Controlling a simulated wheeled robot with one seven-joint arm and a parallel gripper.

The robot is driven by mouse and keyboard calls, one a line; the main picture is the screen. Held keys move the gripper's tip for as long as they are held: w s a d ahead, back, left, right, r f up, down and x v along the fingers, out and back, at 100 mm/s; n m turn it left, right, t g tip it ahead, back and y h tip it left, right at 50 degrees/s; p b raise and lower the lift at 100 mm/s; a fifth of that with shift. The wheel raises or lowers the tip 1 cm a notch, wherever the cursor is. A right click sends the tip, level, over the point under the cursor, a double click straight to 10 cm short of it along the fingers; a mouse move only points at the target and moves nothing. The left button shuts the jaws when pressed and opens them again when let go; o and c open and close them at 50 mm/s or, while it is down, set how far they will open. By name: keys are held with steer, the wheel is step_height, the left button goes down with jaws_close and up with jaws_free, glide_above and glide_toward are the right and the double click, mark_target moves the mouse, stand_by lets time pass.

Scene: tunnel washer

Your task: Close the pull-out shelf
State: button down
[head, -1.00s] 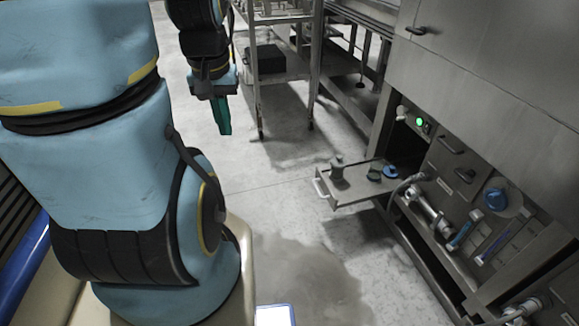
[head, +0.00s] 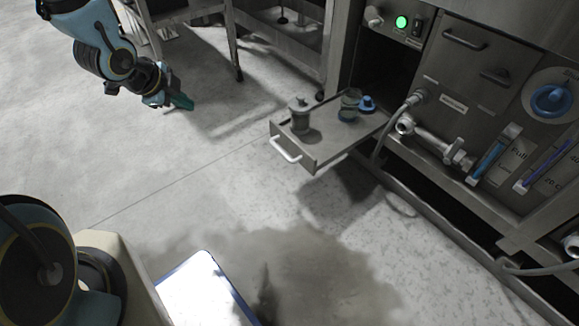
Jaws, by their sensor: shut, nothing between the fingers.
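The pull-out shelf (head: 325,148) sticks out of a dark opening in the steel machine, with a pale bar handle (head: 286,149) on its front edge. A grey lidded container (head: 300,116) stands near its front. My gripper (head: 183,102) is shut and empty, with teal fingers, in the air to the left of the shelf and clear of the handle.
The machine front (head: 470,90) holds a green light (head: 401,22), handles, a blue knob (head: 551,101), pipes and a grey hose. A metal rack (head: 185,12) stands behind. The floor left of the shelf is open, with a dark wet-looking patch in front.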

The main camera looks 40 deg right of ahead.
steer(key=s+d+f+m+g+h+b, duration=0.2)
steer(key=s+d+f+m+b, duration=0.35)
steer(key=f, duration=0.35)
steer(key=m+g+h+b, duration=0.1)
steer(key=m+g+b, duration=0.1)
steer(key=m+b, duration=0.4)
glide_toward(298, 148)
step_height(298, 148, down, 5)
steer(key=n+b, duration=0.1)
steer(key=d+b, duration=0.1)
steer(key=d, duration=0.2)
steer(key=shift+r+n, duration=0.1)
steer(key=shift+n, duration=0.15)
steer(key=shift+d+r+b, duration=0.1)
steer(key=shift+d+b, duration=0.2)
steer(key=shift+d, duration=0.25)
